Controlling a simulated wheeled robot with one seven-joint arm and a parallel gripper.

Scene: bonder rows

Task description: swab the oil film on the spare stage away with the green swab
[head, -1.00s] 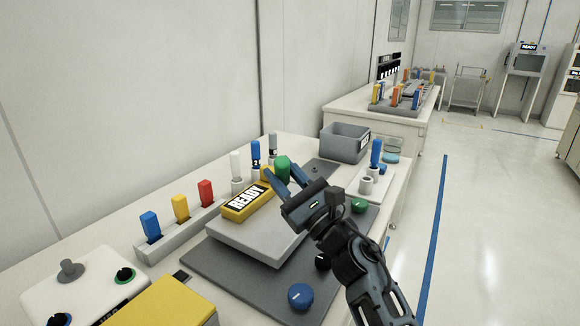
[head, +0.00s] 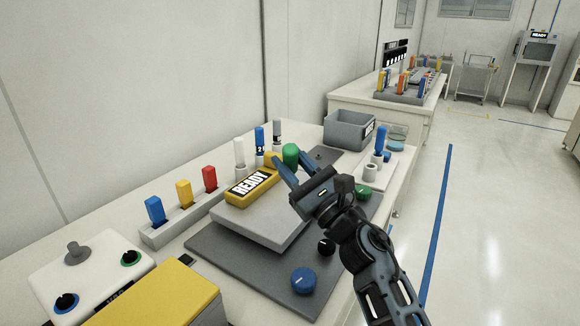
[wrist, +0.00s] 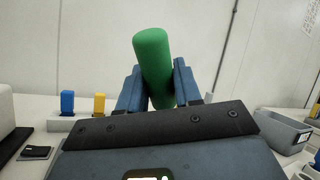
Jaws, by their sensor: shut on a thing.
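My gripper (head: 291,163) is shut on the green swab (head: 290,152), with a blue finger on each side. In the wrist view the swab (wrist: 153,65) is a thick green cylinder standing up between the fingers, slightly tilted. It is held above the bench, near the far end of the yellow READY block (head: 250,185). That block sits on a pale raised plate (head: 262,220) over a dark grey mat (head: 230,262). I cannot tell which surface is the spare stage, and no oil film can be made out.
A rack (head: 185,221) with blue, yellow and red sticks stands at left. Behind the gripper are white, blue and grey upright pieces. A grey bin (head: 349,131) sits at the back right. A blue knob (head: 303,280) is on the mat's front.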

